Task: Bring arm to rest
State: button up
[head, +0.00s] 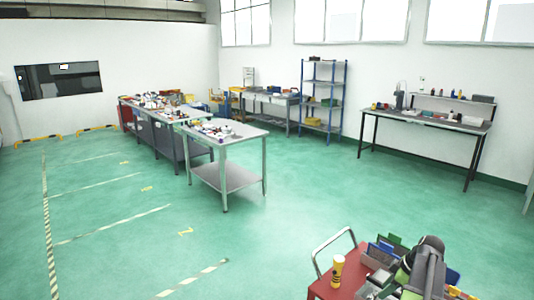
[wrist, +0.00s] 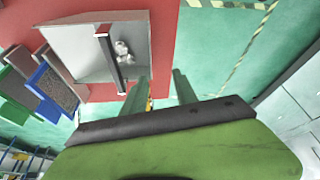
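My arm (head: 428,262) shows at the bottom right of the head view, folded over a red cart. My gripper (wrist: 160,77) shows in the wrist view, with its green body across the bottom. Its two fingers stand apart with nothing held between them. Past the fingers I see the red cart top and the green floor. I cannot make out the fingers in the head view.
A grey tray (wrist: 82,50) with small silver castings (wrist: 122,50) lies on the red cart top (wrist: 163,40). Blue (wrist: 50,82) and green bins stand beside it. Workbenches and a blue shelf are far off; floor between is clear.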

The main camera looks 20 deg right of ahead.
jog(key=w+a+n+g, duration=0.1)
jog(key=w+a+n, duration=0.1)
jog(key=w+a, duration=0.5)
jog(key=w+a+n, duration=0.1)
jog(key=w+a, duration=0.3)
jog(key=a, duration=0.7)
jog(key=w+a+n+g, duration=0.1)
jog(key=w+a+n, duration=0.1)
jog(key=w+a, duration=0.5)
jog(key=s+a+m, duration=0.2)
jog(key=a+m, duration=0.1)
jog(key=a, duration=0.5)
jog(key=s+a+f+m+g+h, duration=0.1)
jog(key=a+m, duration=0.3)
jog(key=a, duration=0.4)
jog(key=s+a+m+g+h, duration=0.1)
jog(key=s+a+m, duration=0.2)
jog(key=a, duration=0.6)
jog(key=shift+f+m, duration=0.4)
jog(key=shift+m, duration=0.2)
